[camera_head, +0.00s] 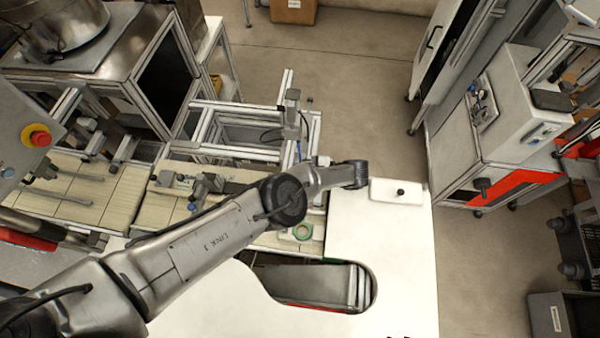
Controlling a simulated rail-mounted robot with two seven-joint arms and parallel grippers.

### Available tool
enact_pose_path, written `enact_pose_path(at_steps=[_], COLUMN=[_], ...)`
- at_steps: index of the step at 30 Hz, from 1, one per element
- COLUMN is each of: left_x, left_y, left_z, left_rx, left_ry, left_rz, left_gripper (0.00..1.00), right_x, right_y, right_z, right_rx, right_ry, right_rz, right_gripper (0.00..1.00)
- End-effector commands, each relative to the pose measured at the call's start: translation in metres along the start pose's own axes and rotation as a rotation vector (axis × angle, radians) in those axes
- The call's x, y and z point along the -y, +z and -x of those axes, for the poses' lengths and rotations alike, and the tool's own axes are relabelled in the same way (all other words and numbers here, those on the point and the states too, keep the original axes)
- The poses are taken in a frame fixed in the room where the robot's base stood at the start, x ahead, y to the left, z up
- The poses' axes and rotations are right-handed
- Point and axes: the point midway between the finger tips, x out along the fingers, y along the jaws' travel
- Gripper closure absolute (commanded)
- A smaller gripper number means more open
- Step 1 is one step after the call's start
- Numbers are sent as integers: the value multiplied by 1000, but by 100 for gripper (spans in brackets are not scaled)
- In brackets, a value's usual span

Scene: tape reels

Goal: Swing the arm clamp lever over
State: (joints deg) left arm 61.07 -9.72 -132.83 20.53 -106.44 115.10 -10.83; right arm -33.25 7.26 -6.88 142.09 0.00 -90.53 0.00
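My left arm reaches in from the lower left across the bench. Its dark end (354,174) is above the bench's back edge, just left of a white block with a black knob (400,192). I cannot make out its fingers or whether they are open or shut. I cannot say for sure which part is the arm clamp lever. A small grey and blue fitting (203,185) stands on the slatted conveyor behind my arm. Small dark shapes at the bottom edge may be the tips of my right gripper; their state cannot be told.
The white bench top (385,265) is clear on the right, with a rounded cutout left of it. A metal frame with an upright post (292,112) stands behind. A white and red machine (505,125) is at right.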

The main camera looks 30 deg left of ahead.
Motion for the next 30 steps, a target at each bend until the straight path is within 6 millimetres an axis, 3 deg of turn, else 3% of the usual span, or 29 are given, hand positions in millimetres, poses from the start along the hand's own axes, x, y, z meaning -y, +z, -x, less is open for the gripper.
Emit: enact_pose_path(at_steps=[9,10,16,30], left_x=[4,4,2,0], left_y=[1,1,1,-2], left_z=[1,1,0,-1], left_rx=[1,1,1,-5], left_ry=[-3,-3,-2,-10], left_rz=[-13,-13,-8,0], left_gripper=[100,64,44,43], right_x=[2,2,3,2], right_y=[-1,-1,-1,-2], right_z=[0,0,0,2], right_rx=[-1,-2,-3,-2], right_ry=[-5,-5,-8,-4], right_rz=[-6,-7,-10,-6], right_gripper=[57,57,57,57])
